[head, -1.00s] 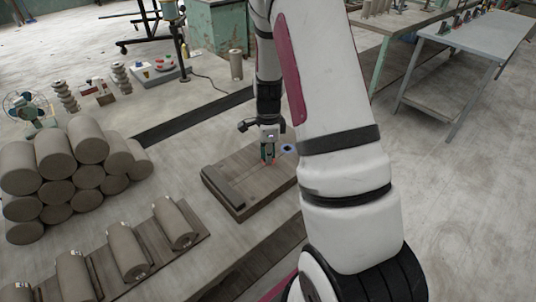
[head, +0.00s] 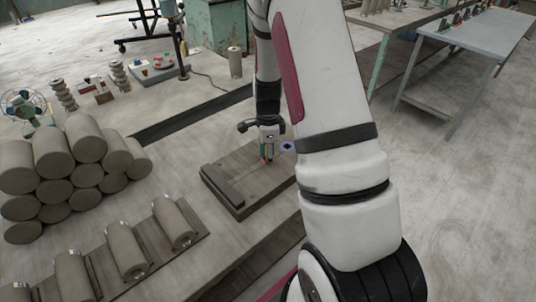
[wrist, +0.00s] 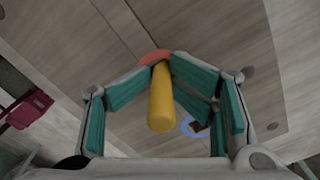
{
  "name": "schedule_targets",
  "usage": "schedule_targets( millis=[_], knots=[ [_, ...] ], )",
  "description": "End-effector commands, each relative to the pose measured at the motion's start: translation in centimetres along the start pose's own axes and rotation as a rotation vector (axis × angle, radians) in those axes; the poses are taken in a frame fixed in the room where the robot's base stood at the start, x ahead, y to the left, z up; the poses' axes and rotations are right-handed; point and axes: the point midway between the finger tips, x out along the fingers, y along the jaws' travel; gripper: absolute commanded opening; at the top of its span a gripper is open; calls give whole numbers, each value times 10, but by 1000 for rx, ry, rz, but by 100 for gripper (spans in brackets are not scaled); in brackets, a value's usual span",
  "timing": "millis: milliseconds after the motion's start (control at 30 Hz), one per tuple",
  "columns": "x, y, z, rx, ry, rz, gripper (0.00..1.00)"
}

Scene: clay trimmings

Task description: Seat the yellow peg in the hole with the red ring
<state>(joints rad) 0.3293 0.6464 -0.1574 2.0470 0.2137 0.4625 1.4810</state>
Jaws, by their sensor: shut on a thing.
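The yellow peg (wrist: 160,98) stands between my gripper's green-padded fingers in the wrist view, its near end toward the camera. My gripper (wrist: 161,62) is shut on the peg near its far end. The red ring (wrist: 153,56) shows just behind the fingertips and the peg's far end, partly hidden. I cannot tell whether the peg's end is in the hole or above it. In the head view my gripper (head: 267,157) points down at the wooden board (head: 232,185), and the peg is not clearly visible there.
A blue ring (wrist: 192,128) lies close to the peg, at its lower right in the wrist view; it also shows in the head view (head: 287,147). Clay cylinders (head: 85,142) are stacked at the left. More lie on a plank (head: 150,246) in front.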

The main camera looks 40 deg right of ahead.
Motion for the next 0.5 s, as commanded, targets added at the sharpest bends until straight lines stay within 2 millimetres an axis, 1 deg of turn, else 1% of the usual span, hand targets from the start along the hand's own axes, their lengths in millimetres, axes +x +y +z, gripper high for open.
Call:
schedule_targets(
  millis=[67, 133, 233, 500],
  knots=[
    [-1, 3, 0, 0, 0, 7, 32],
    [-7, 3, 0, -1, 0, 6, 32],
    [-21, 1, 0, -2, 0, 0, 32],
    [-80, -1, 1, -3, -1, -6, 32]
  ],
)
